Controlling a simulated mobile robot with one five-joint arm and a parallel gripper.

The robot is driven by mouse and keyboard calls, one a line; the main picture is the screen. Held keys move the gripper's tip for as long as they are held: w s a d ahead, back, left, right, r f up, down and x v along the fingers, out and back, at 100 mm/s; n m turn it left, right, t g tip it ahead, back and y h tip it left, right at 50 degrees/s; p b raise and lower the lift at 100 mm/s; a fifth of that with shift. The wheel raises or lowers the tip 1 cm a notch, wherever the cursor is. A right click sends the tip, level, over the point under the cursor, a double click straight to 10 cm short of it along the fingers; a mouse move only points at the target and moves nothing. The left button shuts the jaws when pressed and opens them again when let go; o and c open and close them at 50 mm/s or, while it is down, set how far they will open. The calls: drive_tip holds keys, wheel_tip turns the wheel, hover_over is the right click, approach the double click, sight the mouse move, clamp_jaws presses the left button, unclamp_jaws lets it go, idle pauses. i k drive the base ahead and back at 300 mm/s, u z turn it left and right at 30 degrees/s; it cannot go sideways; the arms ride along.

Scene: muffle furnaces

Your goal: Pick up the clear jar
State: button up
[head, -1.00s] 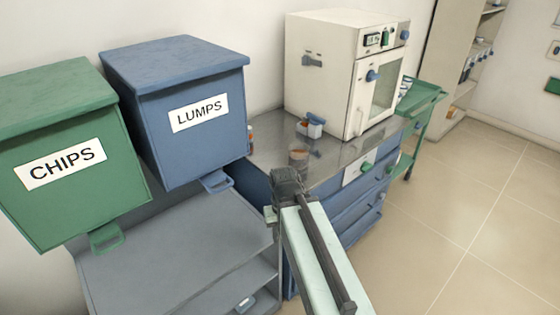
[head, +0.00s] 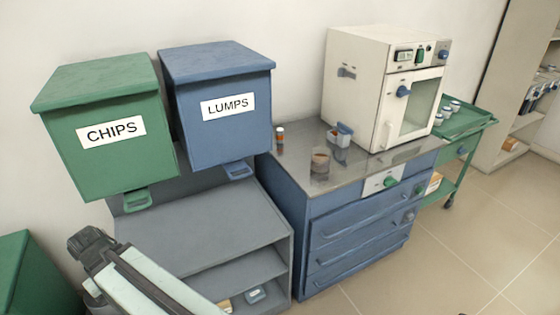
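A small see-through jar (head: 320,168) with something brown in its upper part stands on the grey worktop (head: 350,180), near its front edge. It looks like the clear jar, but it is too small to be sure. My gripper (head: 88,242) is at the lower left, in front of the grey shelf unit and well away from the jar. Its fingers are dark and seen from behind, so whether they are open or shut does not show.
A small jar with an orange band (head: 280,138) and a blue-white container (head: 340,134) share the worktop with a white furnace (head: 360,90). Green CHIPS (head: 105,150) and blue LUMPS (head: 225,145) bins hang left. A green cart (head: 465,122) stands right. Floor is clear at right.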

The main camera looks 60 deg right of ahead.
sight(320, 159)
drive_tip(key=u, duration=0.55)
drive_tip(key=k, duration=1.2)
drive_tip(key=z, duration=1.05)
drive_tip(key=i, duration=0.75)
